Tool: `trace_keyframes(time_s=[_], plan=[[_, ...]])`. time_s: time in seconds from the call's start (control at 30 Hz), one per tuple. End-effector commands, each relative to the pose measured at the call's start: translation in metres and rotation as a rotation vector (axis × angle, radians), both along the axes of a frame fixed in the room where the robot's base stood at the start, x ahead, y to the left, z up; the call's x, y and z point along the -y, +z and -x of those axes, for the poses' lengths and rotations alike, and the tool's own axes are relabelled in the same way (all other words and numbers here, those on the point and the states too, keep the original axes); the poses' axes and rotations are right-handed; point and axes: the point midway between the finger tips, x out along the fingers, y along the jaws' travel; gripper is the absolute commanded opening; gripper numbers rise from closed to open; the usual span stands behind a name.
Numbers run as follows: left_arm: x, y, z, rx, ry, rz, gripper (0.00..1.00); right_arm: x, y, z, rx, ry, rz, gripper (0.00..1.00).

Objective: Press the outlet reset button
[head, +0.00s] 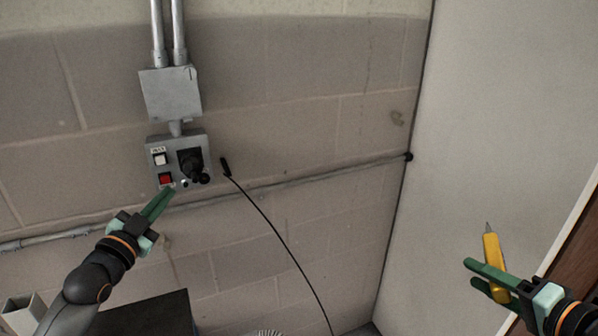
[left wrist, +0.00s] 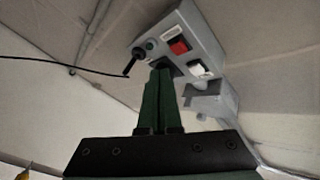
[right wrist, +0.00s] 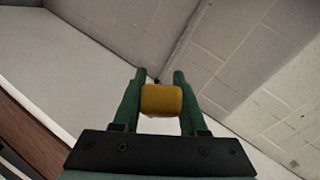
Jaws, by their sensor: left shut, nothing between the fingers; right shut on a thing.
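The left wrist view shows the red button (left wrist: 179,47) and white button (left wrist: 200,68) beyond the fingertips (left wrist: 160,72).
A black cable (head: 268,218) with a black end hangs right of the box. A grey junction box (head: 170,94) with conduits sits above. A conduit (head: 300,181) runs along the wall. A dark box top (head: 146,316) lies below my left arm. A pale panel (head: 490,120) stands at the right.

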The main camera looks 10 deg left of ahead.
Motion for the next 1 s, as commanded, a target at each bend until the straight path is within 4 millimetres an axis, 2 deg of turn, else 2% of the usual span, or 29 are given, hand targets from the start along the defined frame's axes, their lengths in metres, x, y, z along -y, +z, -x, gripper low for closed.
trace_keyframes(time_s=[0.1,0.3,1.0], plan=[[-0.006,0.0,-0.011,0.0,0.0,-0.001,0.0,0.0,-0.002,0.0,0.002,0.0,0.0,0.0],[-0.011,0.001,-0.018,0.0,0.0,0.001,0.0,0.0,-0.003,0.0,0.002,0.0,0.0,0.0],[-0.012,0.001,-0.018,-0.001,0.0,0.001,0.0,0.0,-0.003,0.0,0.002,0.0,0.0,0.0]])
